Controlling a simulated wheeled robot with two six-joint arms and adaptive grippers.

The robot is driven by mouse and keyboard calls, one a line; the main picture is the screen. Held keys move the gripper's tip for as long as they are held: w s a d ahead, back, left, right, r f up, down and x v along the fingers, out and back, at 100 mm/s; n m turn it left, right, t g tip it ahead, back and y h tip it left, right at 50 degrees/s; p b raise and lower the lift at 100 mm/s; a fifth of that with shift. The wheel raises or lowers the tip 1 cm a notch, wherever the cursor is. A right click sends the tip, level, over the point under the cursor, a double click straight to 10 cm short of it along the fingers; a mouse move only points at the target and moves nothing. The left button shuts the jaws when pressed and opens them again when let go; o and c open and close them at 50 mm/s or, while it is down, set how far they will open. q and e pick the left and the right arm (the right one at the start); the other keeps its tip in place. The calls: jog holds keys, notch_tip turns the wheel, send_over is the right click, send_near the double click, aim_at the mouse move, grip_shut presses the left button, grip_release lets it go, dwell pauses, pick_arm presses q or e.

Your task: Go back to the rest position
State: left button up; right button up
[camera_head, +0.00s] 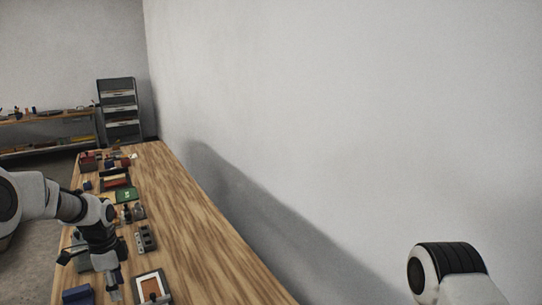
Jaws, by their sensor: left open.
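My left gripper (91,270) points down over the near left part of the wooden table (200,230). Its black fingers stand apart and I see nothing between them. The left arm comes in from the left edge. At the lower right, a white and black link of my right arm shows in front of the wall. The right gripper is out of the frame.
Under and beside the left gripper lie a grey block with holes (146,238), a framed orange-white panel (152,287) and a blue block (77,295). A green box (126,195) and several small items lie farther back. The table's right side is bare, along the wall (350,120).

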pick_arm(q)
jog(key=s+d+f+n, duration=0.2)
jog(key=s+d+f, duration=0.1)
jog(key=f, duration=0.3)
jog(key=s+d+f+n, duration=0.1)
jog(key=s+d+f, duration=0.2)
jog(key=f, duration=0.3)
jog(key=s+d+f+n, duration=0.2)
jog(key=s+d+f, duration=0.1)
jog(key=s+f, duration=0.2)
jog(key=shift+s+f+n, duration=0.15)
jog(key=shift+f, duration=0.4)
jog(key=shift+s+f+n, duration=0.15)
jog(key=shift+f, duration=0.35)
jog(key=s+d+f+n, duration=0.2)
jog(key=s+f+n, duration=0.15)
jog(key=s, duration=0.85)
jog(key=s+d+f+n, duration=0.25)
jog(key=s+n, duration=0.25)
jog(key=s, duration=0.6)
notch_tip(320, 180, down, 9)
jog(key=s+b, duration=0.1)
jog(key=b, duration=0.9)
jog(key=shift+f, duration=0.2)
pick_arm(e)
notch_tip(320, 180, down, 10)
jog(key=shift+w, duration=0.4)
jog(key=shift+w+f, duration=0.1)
